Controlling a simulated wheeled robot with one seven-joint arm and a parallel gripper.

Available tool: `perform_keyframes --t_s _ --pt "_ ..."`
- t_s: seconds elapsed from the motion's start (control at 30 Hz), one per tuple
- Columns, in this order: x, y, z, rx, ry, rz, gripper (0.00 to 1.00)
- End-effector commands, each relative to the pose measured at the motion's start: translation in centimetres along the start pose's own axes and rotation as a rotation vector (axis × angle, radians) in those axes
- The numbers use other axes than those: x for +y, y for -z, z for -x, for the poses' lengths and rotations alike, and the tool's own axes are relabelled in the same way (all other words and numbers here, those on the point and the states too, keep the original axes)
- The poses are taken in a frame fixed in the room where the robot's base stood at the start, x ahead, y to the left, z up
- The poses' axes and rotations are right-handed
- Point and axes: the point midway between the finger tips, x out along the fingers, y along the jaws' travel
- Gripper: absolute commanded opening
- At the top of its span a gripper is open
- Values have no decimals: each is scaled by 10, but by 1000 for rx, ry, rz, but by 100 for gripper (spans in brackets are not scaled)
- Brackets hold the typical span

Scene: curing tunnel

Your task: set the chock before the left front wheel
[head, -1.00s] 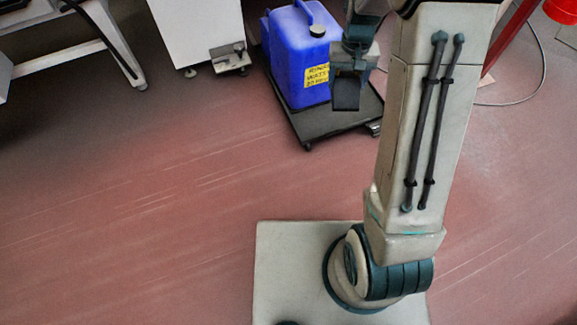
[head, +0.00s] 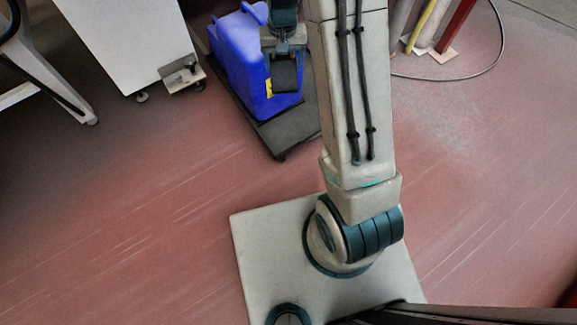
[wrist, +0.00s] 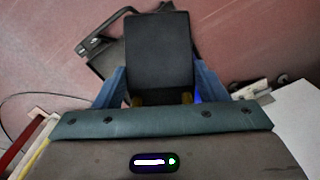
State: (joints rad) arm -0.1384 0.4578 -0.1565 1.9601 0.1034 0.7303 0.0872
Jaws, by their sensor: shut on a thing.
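My gripper (head: 284,48) is shut on a black block, the chock (head: 286,73), and holds it up in front of the blue jug (head: 238,45). In the wrist view the chock (wrist: 160,48) sits squarely between the blue fingers of my gripper (wrist: 158,97). The jug stands on a low black dolly (head: 296,132). A small wheel (head: 281,157) shows under the dolly's near corner; the other wheels are hidden or unclear. Part of the dolly (wrist: 97,47) shows behind the chock in the wrist view. The chock appears to be above the dolly, apart from the floor.
A white cabinet (head: 130,40) on small feet, with a metal bracket (head: 184,76), stands left of the jug. A white-legged table (head: 72,100) is at far left. A red post (head: 457,25) and a cable (head: 490,65) lie right. The red floor (head: 150,190) in front is clear.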

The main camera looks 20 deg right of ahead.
Motion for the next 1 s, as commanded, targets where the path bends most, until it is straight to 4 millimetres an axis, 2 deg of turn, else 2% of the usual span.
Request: perform_keyframes --t_s 0.03,0.27,0.47,0.67,0.8,0.9,1.0 --pt "-3 0 -19 -6 -2 -74 31" --pt "-12 4 -102 -7 -7 -560 31" --pt "-14 -2 -181 -5 -8 -1056 31" --pt "-6 -21 -266 -4 -12 -1626 31" --pt "4 -44 -326 -4 -13 -2055 31" --pt "11 -62 -360 -6 -13 -2324 31" --pt "16 -75 -380 -4 -9 -2504 31"
